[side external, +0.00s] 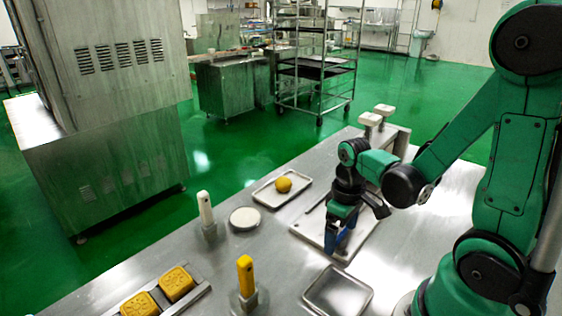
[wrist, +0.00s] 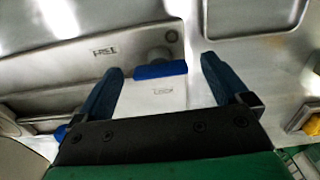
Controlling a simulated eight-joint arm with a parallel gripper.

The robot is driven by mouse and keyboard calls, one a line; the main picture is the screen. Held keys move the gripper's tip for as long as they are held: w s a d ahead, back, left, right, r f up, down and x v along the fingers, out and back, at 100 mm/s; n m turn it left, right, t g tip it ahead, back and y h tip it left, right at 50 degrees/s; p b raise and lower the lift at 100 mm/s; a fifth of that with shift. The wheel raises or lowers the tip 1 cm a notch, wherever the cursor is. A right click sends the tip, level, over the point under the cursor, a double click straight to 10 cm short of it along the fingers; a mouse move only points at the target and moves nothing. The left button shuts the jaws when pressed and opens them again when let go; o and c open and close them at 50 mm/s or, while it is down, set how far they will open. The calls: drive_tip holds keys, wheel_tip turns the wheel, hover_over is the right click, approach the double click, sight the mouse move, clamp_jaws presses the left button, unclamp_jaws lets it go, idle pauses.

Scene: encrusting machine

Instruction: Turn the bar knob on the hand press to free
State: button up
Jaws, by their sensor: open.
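The hand press shows as a pale base plate (side external: 309,229) under my gripper in the side external view. In the wrist view its grey body (wrist: 50,60) carries the bar knob (wrist: 160,70), a blue bar on a grey hub. A FREE label (wrist: 104,51) lies to the upper left of the knob and a LOCK label (wrist: 163,91) just below it. My gripper (wrist: 163,66) is open, its blue fingers on either side of the knob with visible gaps. In the side external view my gripper (side external: 342,238) points down over the plate and the knob is hidden.
A tray (side external: 262,196) with a yellow ball (side external: 283,185) stands left of the press. An empty tray (side external: 338,293) lies in front. A white-handled tool (side external: 205,208), a yellow-handled tool (side external: 246,272), a white disc (side external: 244,218) and yellow moulded blocks (side external: 176,283) stand farther left.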

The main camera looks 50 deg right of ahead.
sight(341, 233)
drive_tip(key=shift+r, duration=2.7)
drive_tip(key=w+a+r+t, duration=0.5)
drive_tip(key=a+r+t, duration=0.1)
drive_tip(key=a+t, duration=0.1)
drive_tip(key=shift+a, duration=0.2)
